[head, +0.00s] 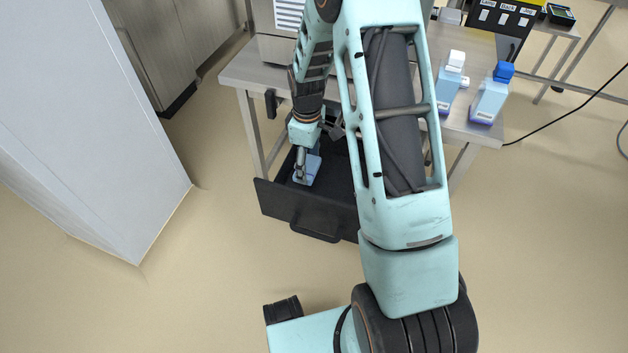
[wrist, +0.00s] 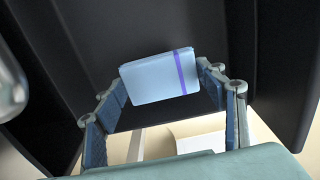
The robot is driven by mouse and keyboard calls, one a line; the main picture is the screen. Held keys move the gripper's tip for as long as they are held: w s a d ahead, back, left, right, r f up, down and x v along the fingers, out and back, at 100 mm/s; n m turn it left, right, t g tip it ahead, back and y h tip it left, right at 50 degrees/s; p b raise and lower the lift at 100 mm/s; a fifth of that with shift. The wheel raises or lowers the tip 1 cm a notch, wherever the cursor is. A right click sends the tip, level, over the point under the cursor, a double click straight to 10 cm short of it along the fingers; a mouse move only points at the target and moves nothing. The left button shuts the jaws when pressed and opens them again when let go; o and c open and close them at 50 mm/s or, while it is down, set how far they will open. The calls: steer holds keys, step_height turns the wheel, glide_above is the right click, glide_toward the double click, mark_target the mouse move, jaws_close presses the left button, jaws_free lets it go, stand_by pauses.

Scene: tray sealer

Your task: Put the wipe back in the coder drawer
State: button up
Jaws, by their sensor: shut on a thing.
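The wipe (wrist: 155,80) is a light blue folded pad with a purple stripe in the wrist view. My gripper (wrist: 163,72) is shut on it, with one finger at each side edge. In the head view the wipe (head: 309,170) and my gripper (head: 304,164) are inside the outline of the black coder drawer (head: 276,201). The drawer is pulled open under the steel table. Whether the wipe touches the drawer floor cannot be told. My arm hides the drawer's right part.
Two blue bottles, one with a white cap (head: 449,83) and one with a blue cap (head: 491,95), stand on the steel table (head: 472,132) at right. A large grey cabinet (head: 85,130) stands at left. The floor before the drawer is mostly clear.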

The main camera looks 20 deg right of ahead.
mark_target(308, 175)
steer(key=shift+f+b, duration=0.75)
steer(key=shift+f, duration=2.05)
steer(key=shift+f, duration=0.15)
steer(key=o, duration=1)
step_height(308, 175, up, 12)
steer(key=p, duration=0.3)
steer(key=shift+p, duration=0.35)
steer(key=shift+r, duration=0.2)
